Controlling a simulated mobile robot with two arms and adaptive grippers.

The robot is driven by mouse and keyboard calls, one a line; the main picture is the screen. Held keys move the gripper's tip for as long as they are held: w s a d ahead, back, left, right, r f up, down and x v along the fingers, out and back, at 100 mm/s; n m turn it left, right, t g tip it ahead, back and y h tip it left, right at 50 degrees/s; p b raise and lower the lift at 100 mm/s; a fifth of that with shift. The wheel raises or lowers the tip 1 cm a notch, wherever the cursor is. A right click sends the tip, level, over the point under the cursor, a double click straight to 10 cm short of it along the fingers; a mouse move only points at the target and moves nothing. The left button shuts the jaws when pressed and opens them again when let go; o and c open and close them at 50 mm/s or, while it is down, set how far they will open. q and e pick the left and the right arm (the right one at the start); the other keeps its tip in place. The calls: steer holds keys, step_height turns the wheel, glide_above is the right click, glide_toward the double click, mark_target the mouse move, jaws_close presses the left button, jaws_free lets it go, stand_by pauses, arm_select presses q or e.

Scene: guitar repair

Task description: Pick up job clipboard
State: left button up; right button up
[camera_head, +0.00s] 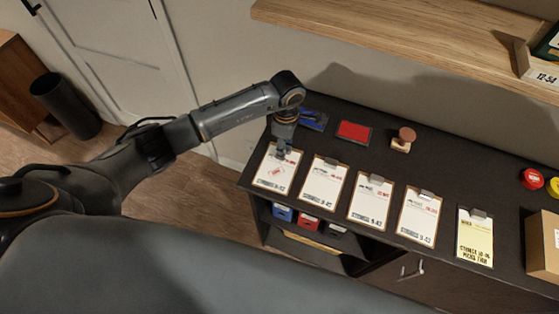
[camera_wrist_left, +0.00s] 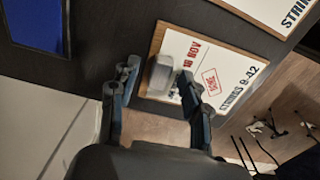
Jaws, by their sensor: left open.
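Several clipboards with white sheets lie in a row on the dark counter. The leftmost clipboard (camera_head: 275,173) carries a sheet with a red stamp and "STRINGS 9-42"; it also shows in the left wrist view (camera_wrist_left: 212,70). My left gripper (camera_head: 284,152) is over its top end. In the left wrist view my left gripper (camera_wrist_left: 160,79) is open, its fingers on either side of the clipboard's grey clip (camera_wrist_left: 161,73). I cannot tell whether the fingers touch it. Other clipboards (camera_head: 324,183), (camera_head: 371,201) and (camera_head: 419,215) lie to its right, with a yellow-sheeted one (camera_head: 475,237) beyond.
A blue item (camera_head: 314,119), a red ink pad (camera_head: 354,133) and a wooden stamp (camera_head: 403,139) stand behind the clipboards. A cardboard box (camera_head: 543,245) is at the right. A wooden shelf (camera_head: 400,32) overhangs the back. Colored bins sit below the counter (camera_head: 250,176).

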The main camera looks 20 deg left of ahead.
mark_target(286, 164)
arm_select(q)
jaws_close()
steer(key=shift+r, duration=0.1)
steer(key=shift+r+b, duration=0.5)
steer(key=shift+b, duration=0.2)
steer(key=shift+w+r+b, duration=0.1)
steer(key=shift+r+b, duration=0.6)
steer(key=shift+r, duration=0.05)
steer(key=s+d+r+b, duration=0.4)
steer(key=s+r, duration=0.6)
steer(key=s, duration=0.3)
steer(key=shift+s+d+r, duration=0.15)
steer(key=shift+d, duration=0.45)
